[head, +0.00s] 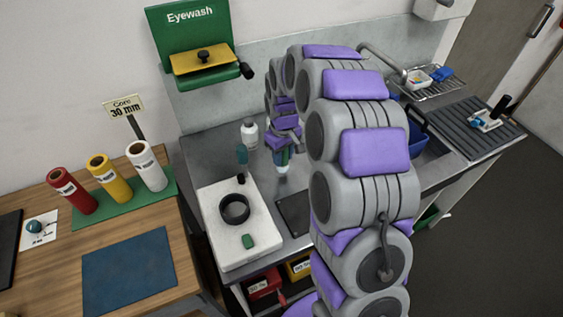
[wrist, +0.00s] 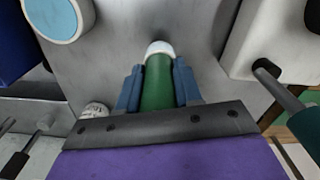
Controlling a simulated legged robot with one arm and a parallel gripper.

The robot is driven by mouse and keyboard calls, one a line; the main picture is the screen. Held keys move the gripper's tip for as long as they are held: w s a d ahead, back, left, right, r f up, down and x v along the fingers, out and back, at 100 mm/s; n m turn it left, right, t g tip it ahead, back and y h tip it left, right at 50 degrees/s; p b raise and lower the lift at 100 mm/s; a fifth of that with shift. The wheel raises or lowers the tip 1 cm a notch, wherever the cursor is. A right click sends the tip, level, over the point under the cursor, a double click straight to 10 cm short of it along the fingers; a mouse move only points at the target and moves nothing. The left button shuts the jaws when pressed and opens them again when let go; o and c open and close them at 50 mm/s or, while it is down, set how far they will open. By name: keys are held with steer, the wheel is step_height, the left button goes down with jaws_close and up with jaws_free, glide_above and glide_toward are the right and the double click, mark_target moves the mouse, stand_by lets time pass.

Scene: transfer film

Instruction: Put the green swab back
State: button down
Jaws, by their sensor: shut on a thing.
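The green swab (wrist: 158,82) has a green body and a white tip. My gripper (wrist: 158,88) is shut on it, with blue fingers on both sides. The white tip points away from the gripper over the grey steel counter. In the head view my gripper (head: 283,157) is above the counter, right of the white slab (head: 217,210); my arm partly covers that area. I cannot tell whether the tip touches the counter.
A white bottle (head: 249,134) stands behind. A pale blue round-topped thing (wrist: 58,15) is at upper left in the wrist view. A dark plate (head: 294,212) lies in front.

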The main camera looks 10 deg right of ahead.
mark_target(284, 161)
steer(key=f, duration=0.2)
steer(key=shift+d+f+b, duration=0.3)
steer(key=shift+f+b, duration=0.05)
steer(key=shift+b, duration=0.05)
steer(key=shift+f, duration=0.2)
steer(key=shift+a, duration=0.65)
steer(key=c, duration=1.1)
jaws_free()
steer(key=shift+a, duration=0.1)
steer(key=shift+c, duration=0.2)
steer(key=o, duration=0.3)
steer(key=shift+d, duration=0.3)
steer(key=shift+o, duration=0.4)
steer(key=shift+d, duration=0.3)
